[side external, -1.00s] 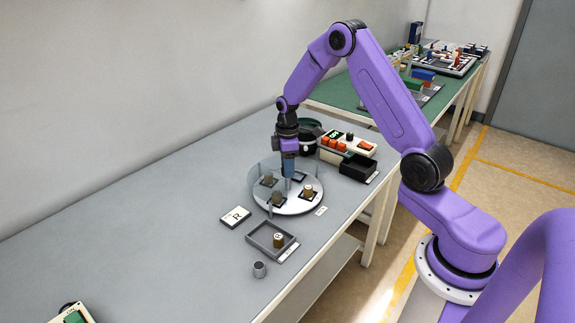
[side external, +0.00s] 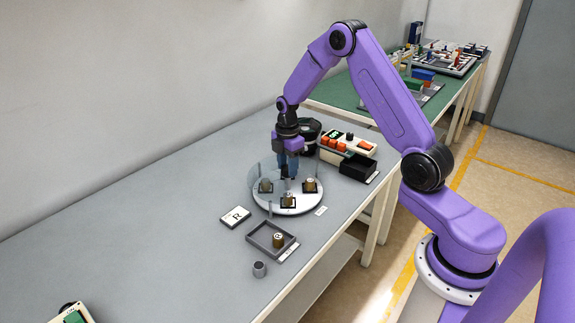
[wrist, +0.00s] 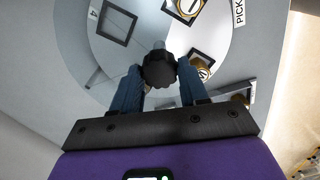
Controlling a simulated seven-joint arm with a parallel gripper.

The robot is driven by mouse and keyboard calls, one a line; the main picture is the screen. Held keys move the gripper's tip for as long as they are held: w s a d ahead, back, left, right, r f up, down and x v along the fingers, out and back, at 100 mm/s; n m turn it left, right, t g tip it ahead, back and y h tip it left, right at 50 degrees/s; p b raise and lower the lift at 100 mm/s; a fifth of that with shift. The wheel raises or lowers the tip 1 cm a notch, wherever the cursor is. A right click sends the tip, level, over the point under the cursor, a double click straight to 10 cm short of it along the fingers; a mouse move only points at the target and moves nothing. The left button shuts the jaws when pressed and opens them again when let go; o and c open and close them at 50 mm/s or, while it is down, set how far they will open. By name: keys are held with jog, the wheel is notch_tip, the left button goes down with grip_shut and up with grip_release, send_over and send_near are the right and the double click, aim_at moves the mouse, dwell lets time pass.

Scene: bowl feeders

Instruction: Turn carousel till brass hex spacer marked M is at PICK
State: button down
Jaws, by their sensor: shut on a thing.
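The carousel, a pale round disc (side external: 272,204), stands on the bench with square nests. Brass spacers sit in its nests: one at the front (side external: 288,199), one at the right (side external: 310,186), and a duller piece at the left (side external: 265,186). In the wrist view, one spacer (wrist: 190,7) lies near the PICK label (wrist: 238,12) and another (wrist: 200,68) lies beside the knob. Their letters are too small or turned to read surely. My gripper (wrist: 158,78) is shut on the dark central knob (wrist: 158,70); it also shows above the disc (side external: 289,172).
One nest (wrist: 116,24) is empty. A button box (side external: 345,144) and black bin (side external: 357,167) stand behind right.

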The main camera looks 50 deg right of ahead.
jog(key=shift+n, duration=5.1)
jog(key=c, duration=0.6)
grip_release()
notch_tip(320, 180, up, 18)
jog(key=shift+f, duration=0.25)
